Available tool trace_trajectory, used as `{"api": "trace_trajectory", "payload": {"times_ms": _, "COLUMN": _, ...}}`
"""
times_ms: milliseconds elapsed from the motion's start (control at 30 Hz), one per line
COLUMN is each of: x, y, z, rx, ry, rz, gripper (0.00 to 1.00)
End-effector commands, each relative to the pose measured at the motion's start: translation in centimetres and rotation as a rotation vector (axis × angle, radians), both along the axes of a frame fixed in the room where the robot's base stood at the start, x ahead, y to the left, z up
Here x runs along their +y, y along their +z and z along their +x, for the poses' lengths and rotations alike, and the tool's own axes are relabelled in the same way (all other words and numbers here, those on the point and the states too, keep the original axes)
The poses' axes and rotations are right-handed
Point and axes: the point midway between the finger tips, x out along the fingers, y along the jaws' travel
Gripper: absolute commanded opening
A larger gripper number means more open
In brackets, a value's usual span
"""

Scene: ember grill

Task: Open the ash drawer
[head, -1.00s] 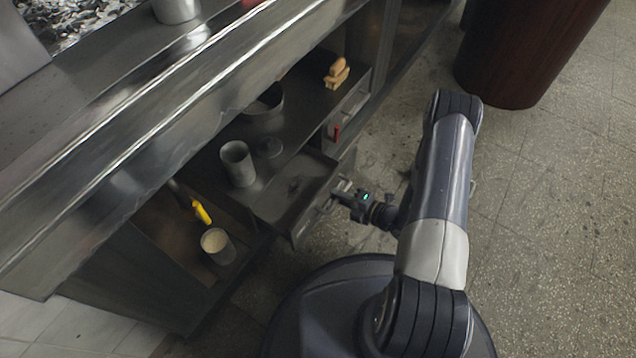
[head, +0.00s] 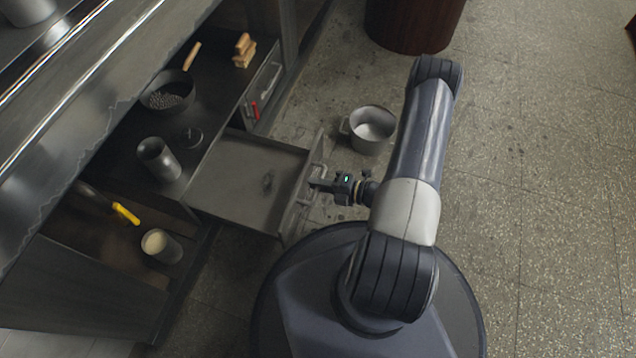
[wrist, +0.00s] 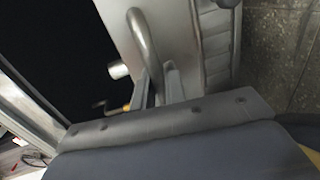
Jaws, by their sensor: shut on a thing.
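The ash drawer (head: 228,172) is a flat grey metal tray pulled well out of the grill's lower cabinet, with a small dark patch on its floor. Its front panel faces my arm. My gripper (head: 318,184) is at this front, shut on the drawer's bar handle. In the wrist view the curved metal handle (wrist: 146,45) runs down to the fingers of my gripper (wrist: 160,88). The exact grip on the handle is partly hidden by the gripper's body.
A grey pot (head: 371,128) stands on the floor just beyond the drawer. A pan (head: 168,91), a metal cup (head: 158,158) and a wooden-handled brush (head: 244,50) are on the shelf. A cream-filled cup (head: 160,245) sits lower left. Floor at right is clear.

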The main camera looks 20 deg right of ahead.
Motion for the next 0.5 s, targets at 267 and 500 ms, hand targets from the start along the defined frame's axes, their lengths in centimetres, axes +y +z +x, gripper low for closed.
{"api": "trace_trajectory", "payload": {"times_ms": 267, "x": -0.07, "y": -0.02, "z": 0.1, "rx": -0.001, "ry": -0.002, "rz": -0.002, "gripper": 0.2}}
{"api": "trace_trajectory", "payload": {"times_ms": 500, "x": -0.03, "y": -0.01, "z": 0.07, "rx": -0.001, "ry": -0.001, "rz": -0.001, "gripper": 0.29}}
